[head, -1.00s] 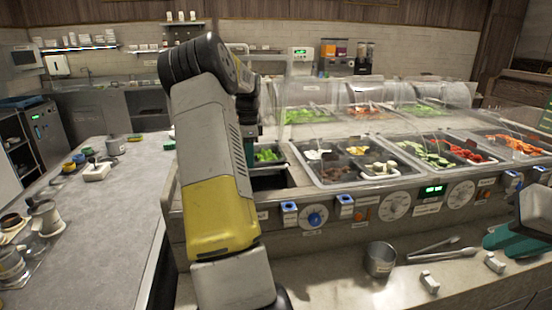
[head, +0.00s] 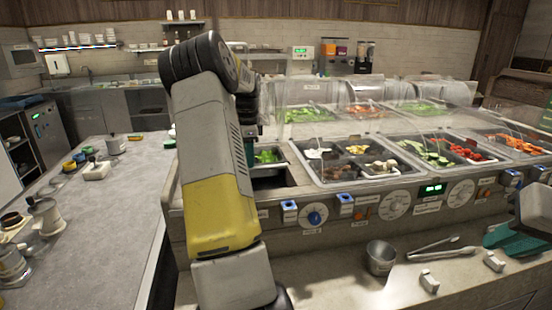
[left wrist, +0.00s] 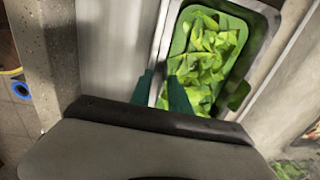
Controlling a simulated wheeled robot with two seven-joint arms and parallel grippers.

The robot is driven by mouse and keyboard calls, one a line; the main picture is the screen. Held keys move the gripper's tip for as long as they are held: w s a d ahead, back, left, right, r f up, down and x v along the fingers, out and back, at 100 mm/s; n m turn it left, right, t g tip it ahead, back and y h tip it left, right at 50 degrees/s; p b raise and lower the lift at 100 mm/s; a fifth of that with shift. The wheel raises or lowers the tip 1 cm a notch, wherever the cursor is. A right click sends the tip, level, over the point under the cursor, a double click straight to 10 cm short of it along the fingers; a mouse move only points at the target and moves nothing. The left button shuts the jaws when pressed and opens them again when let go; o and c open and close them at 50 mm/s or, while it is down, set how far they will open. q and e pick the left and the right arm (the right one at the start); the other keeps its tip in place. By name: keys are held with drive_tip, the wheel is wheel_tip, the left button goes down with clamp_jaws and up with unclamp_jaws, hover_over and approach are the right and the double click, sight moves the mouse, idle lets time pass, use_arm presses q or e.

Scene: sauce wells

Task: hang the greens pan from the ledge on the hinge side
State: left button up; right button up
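The greens pan (left wrist: 252,72) is a metal pan of green leaves, seen from above in the left wrist view. In the head view it shows partly (head: 267,171) at the left end of the counter, just right of my left arm. My left gripper (left wrist: 160,87) has one teal finger on each side of the pan's near wall and appears shut on it. A dark gap of the well shows in front of the pan. The ledge cannot be clearly made out. My right gripper (head: 514,242) is low at the right edge, away from the pan.
Pans of cut vegetables (head: 372,162) sit in the wells to the right. Clear covers (head: 360,95) stand behind them.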

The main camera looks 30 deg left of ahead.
use_arm(q)
drive_tip(key=shift+s+d+f, duration=0.2)
drive_tip(key=shift+s+f, duration=0.1)
drive_tip(key=shift+f, duration=0.2)
wheel_tip(320, 180, up, 9)
drive_tip(key=shift+f, duration=0.15)
drive_tip(key=shift+w, duration=0.1)
